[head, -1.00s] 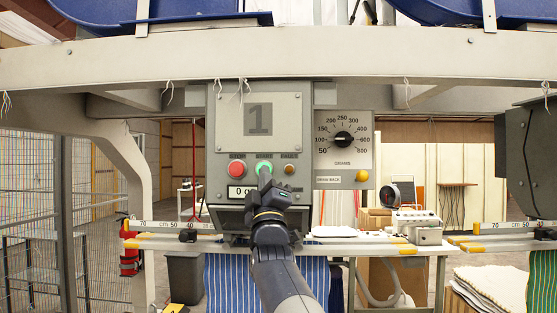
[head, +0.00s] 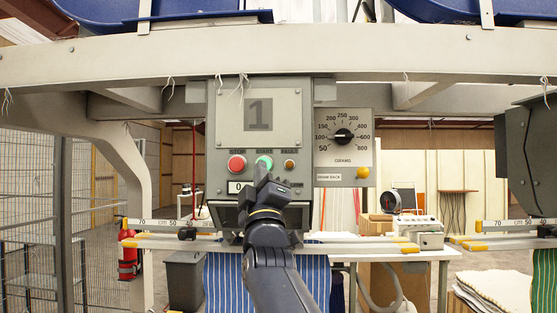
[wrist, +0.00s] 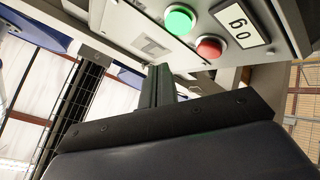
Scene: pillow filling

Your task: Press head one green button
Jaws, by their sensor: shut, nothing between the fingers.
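The head one panel (head: 224,115) carries a plate with a large "1". In the wrist view, the green button (wrist: 180,19) and red button (wrist: 209,47) show whole, beyond the dark fingers (wrist: 158,84), with a visible offset from the fingertips.
A dial box (head: 343,143) with a yellow button (head: 363,172) is right of the panel. A grey beam (head: 300,52) crosses above. Measuring rails (head: 360,244) run below the panel. A dark machine housing (head: 530,155) stands at the far right.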

